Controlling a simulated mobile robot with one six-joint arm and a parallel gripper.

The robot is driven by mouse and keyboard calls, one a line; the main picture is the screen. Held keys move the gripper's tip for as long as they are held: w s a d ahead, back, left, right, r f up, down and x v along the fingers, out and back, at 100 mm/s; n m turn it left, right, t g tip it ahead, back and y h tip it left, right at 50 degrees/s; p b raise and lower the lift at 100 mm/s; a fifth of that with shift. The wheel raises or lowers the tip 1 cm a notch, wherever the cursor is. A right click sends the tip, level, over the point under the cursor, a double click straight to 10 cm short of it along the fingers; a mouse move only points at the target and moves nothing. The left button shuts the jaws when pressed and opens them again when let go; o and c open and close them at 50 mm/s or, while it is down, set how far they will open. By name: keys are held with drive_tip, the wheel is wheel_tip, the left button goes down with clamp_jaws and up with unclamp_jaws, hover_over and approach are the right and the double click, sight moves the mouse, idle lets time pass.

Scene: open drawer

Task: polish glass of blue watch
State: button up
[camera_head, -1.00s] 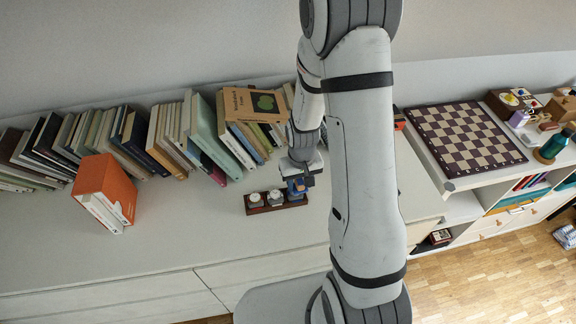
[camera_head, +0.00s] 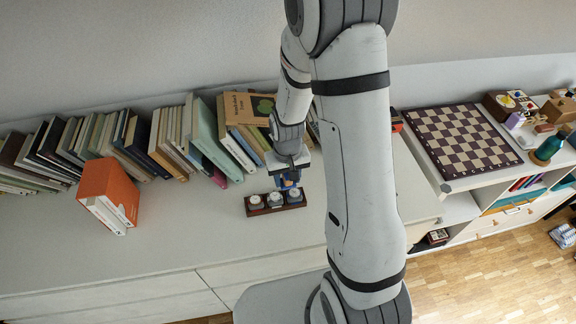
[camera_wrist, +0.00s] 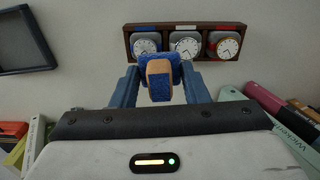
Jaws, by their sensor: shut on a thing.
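A dark wooden holder (camera_wrist: 129,50) with three round-faced watches lies on the white cabinet top; it also shows in the head view (camera_head: 249,213). In the wrist view, the watch at the left (camera_wrist: 144,47) has a blue mark on the holder's edge above it. The middle watch (camera_wrist: 187,47) has a white mark and the right watch (camera_wrist: 228,47) a red one. My gripper (camera_wrist: 160,88) is shut on a blue-and-tan polishing pad (camera_wrist: 159,68). The pad's end overlaps the lower edge of the left watch in the picture. In the head view, my gripper (camera_head: 289,184) is just behind the holder's right end.
A long row of books (camera_head: 190,135) stands behind the holder. An orange box file (camera_head: 108,190) is at the left. A chessboard (camera_head: 462,140) lies on the lower unit at the right. The cabinet top before the holder is clear.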

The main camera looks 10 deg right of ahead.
drive_tip(key=shift+r+p, duration=0.8)
drive_tip(key=shift+r, duration=0.85)
drive_tip(key=shift+d+f, duration=0.1)
